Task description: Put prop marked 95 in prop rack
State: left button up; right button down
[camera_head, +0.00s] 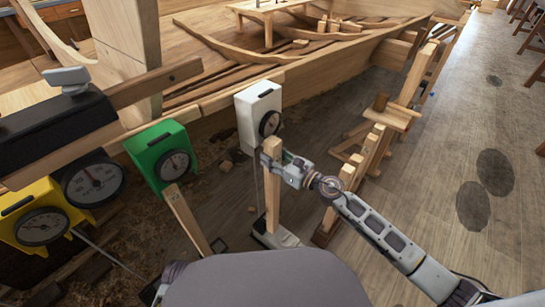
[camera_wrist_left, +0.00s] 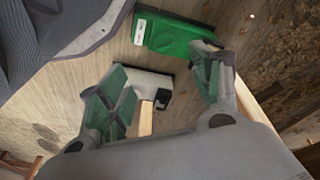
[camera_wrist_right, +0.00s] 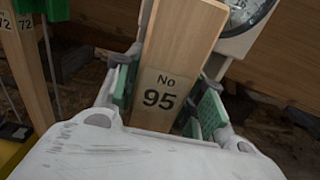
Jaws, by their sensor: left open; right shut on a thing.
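The prop marked 95 (camera_head: 272,200) is an upright wooden post below the white dial box (camera_head: 257,108). Its "No 95" label shows in the right wrist view (camera_wrist_right: 163,92). My right gripper (camera_head: 277,165) is shut on its upper part. The prop's lower end is over a white and black foot piece (camera_head: 275,239); I cannot tell whether they touch. My left gripper (camera_wrist_left: 163,92) is open and empty in the left wrist view, above the floor. Wooden posts (camera_head: 347,176) right of my right gripper look like the prop rack, partly hidden by my arm.
The wooden hull (camera_head: 290,68) runs along the back. Another post (camera_head: 187,217) stands below the green dial box (camera_head: 161,155). A yellow dial box (camera_head: 38,216) is at the left. Open floor (camera_head: 465,130) lies at the right.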

pick_arm(q)
jog(key=shift+s+a+f+p, duration=0.1)
jog(key=shift+s+f+p, duration=0.15)
jog(key=shift+f, duration=0.4)
jog(key=shift+w+r, duration=0.1)
